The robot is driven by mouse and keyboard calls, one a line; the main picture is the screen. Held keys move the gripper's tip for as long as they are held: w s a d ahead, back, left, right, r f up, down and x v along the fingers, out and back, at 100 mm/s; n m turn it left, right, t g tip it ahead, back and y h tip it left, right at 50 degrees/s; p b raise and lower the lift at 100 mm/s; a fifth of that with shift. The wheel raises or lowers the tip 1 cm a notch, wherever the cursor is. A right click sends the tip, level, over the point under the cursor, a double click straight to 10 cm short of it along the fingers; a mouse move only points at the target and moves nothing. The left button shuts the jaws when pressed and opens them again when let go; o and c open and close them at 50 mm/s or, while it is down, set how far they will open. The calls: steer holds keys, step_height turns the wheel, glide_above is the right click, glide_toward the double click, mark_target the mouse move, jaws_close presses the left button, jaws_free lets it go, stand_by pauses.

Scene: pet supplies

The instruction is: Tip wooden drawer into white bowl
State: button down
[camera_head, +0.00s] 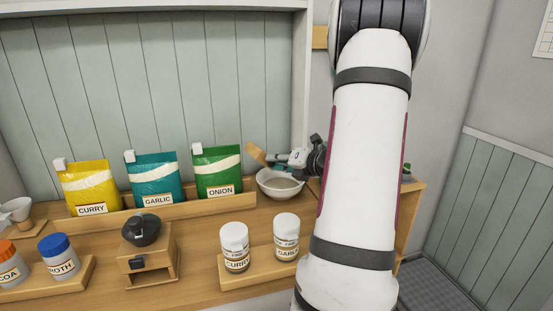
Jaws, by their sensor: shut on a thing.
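The wooden drawer (256,153) is a small light-wood piece, steeply tilted at the upper left rim of the white bowl. My gripper (275,158) is shut on it from the right, above the bowl's back part. The white bowl (265,187) stands upright near the shelf's right end, with a greyish-beige content visible inside. I cannot tell whether the drawer touches the rim or still holds anything. My arm hides the area right of the bowl.
A wooden grinder (150,246) with a dark top stands front left. Curry (91,187), garlic (154,178) and onion (217,172) bags line the back ledge. Two white-lidded jars (235,247) (286,237) stand on a front tray. Blue-lidded (59,258) and orange-lidded jars (8,268) are far left.

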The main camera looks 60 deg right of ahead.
steer(key=f+m+t, duration=0.1)
steer(key=m, duration=0.1)
steer(key=d+f+m+t+y, duration=0.1)
steer(key=f+m, duration=0.1)
steer(key=s+d+f+m+t, duration=0.1)
steer(key=m, duration=0.1)
steer(key=shift+f+m+y, duration=0.3)
steer(key=shift+f+m, duration=0.05)
steer(key=shift+m, duration=0.05)
stand_by(0.8)
steer(key=shift+s+d+m+t+p, duration=0.2)
steer(key=shift+d+m+t+p, duration=0.2)
steer(key=shift+m+p, duration=0.5)
steer(key=shift+m+p, duration=0.3)
steer(key=shift+p, duration=0.3)
steer(key=shift+s+d+m+t+p, duration=0.2)
steer(key=shift+m+t+p, duration=0.2)
steer(key=shift+m+p, duration=0.2)
steer(key=shift+d+f+m, duration=0.1)
steer(key=shift+m, duration=0.2)
stand_by(0.4)
steer(key=shift+s+d+m+h+p, duration=0.15)
steer(key=shift+m+h+p, duration=0.25)
steer(key=shift+m+p, duration=0.25)
